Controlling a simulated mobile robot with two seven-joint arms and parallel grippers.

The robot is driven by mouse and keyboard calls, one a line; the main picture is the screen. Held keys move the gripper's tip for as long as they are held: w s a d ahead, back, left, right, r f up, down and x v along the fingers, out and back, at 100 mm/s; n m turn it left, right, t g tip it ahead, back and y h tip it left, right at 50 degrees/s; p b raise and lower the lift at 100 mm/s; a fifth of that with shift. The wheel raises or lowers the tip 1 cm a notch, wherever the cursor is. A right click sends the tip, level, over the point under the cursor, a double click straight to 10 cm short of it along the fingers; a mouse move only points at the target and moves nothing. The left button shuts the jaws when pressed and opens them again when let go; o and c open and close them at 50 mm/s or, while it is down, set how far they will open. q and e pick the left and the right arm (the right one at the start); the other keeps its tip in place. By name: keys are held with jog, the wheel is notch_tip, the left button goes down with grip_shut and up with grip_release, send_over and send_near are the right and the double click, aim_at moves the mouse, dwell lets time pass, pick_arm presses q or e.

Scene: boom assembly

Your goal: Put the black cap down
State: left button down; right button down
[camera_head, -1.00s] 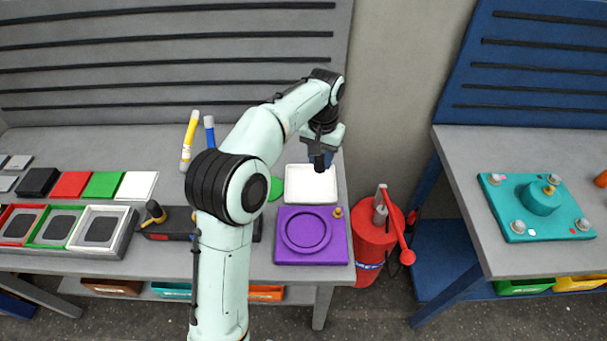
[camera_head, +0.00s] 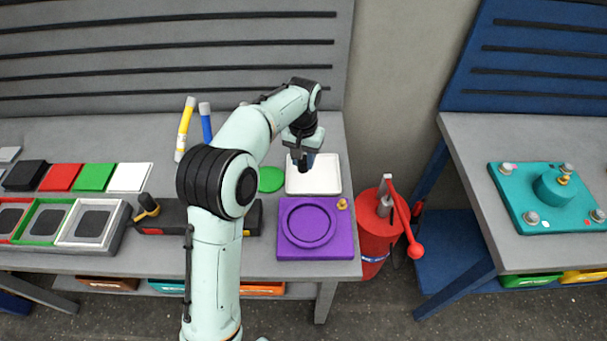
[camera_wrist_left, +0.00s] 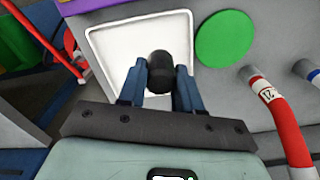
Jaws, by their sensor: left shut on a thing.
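My left gripper (camera_head: 302,160) is over the white tray (camera_head: 327,183) on the grey workbench, near its left side. In the left wrist view its two blue fingers (camera_wrist_left: 160,88) are shut on the black cap (camera_wrist_left: 159,65). The cap is a small dark cylinder and shows against the tray's white floor (camera_wrist_left: 115,48). In the head view the cap (camera_head: 303,168) is a small dark shape below the fingers. I cannot tell whether it touches the tray. My right gripper is not in view.
A green disc (camera_head: 271,179) lies left of the tray, and a purple fixture (camera_head: 335,246) with a round recess sits in front of it. Blue (camera_head: 206,122) and yellow (camera_head: 184,130) tubes lie behind left.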

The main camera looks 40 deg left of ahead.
pick_arm(q)
jog(key=shift+f+b, duration=0.35)
jog(key=shift+f, duration=2.7)
jog(key=shift+f, duration=0.1)
jog(key=c, duration=0.8)
grip_release()
jog(key=shift+o, duration=0.2)
notch_tip(320, 180, up, 12)
jog(key=shift+r+p, duration=0.15)
jog(key=shift+p, duration=0.8)
